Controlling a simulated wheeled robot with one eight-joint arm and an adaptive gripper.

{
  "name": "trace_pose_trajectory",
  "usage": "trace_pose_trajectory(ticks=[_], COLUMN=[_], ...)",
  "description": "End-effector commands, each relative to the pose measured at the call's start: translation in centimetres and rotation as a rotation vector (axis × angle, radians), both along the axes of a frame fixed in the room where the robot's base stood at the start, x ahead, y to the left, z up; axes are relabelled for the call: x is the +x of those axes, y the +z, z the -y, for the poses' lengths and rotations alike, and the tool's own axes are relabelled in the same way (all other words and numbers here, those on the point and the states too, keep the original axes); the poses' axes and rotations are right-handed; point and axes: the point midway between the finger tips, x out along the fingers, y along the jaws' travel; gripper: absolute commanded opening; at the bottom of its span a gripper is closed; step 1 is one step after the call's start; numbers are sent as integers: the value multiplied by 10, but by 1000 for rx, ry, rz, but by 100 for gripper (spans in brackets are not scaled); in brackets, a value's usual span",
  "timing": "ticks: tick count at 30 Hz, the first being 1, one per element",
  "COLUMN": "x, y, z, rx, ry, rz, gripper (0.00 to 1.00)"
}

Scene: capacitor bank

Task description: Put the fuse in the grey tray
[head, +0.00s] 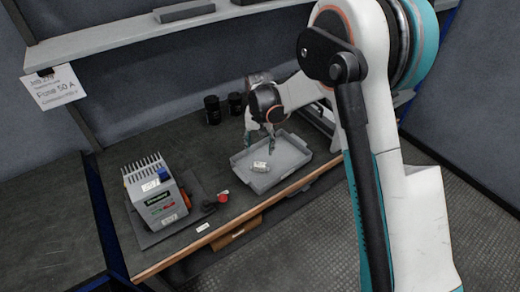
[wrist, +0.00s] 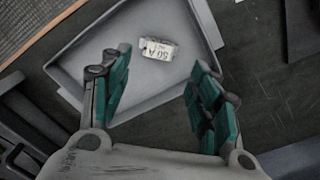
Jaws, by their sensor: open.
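The fuse (head: 261,167) is a small pale cylinder with a white label. It lies on the floor of the grey tray (head: 292,176), near the tray's front left part. In the wrist view the fuse (wrist: 158,49) shows the marking "50 A" and lies inside the tray (wrist: 150,101). My gripper (head: 262,137) is over the tray, at the back of the fuse in the head view. In the wrist view my gripper (wrist: 158,83) has its teal fingers wide apart, with nothing between them. The fuse is apart from both fingers.
A grey finned device (head: 158,196) stands on a dark mat at the left of the bench. A red-tipped item (head: 223,196) lies between it and the tray. Two black cylinders (head: 212,110) stand behind the tray. A shelf (head: 150,33) runs above, with a paper sign (head: 54,87).

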Motion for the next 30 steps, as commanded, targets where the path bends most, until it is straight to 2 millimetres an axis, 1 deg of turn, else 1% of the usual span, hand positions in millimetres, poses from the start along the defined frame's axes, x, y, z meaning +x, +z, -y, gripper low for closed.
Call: trace_pose_trajectory(ticks=[1,8,11,14,18,20,21,24,26,30], x=[0,-1,-4,-11,-29,-38,-45,-63,-75,-106], y=[4,8,22,49,95,113,125,152,166,195], z=[0,1,7,20,43,54,60,77,86,108], rx=[0,1,4,12,25,29,31,35,37,39], ry=[0,0,2,6,15,21,24,31,37,47], rz=[0,2,16,45,100,125,141,183,209,269], gripper=[56,56,56,56,56,56,56,56,56,56])
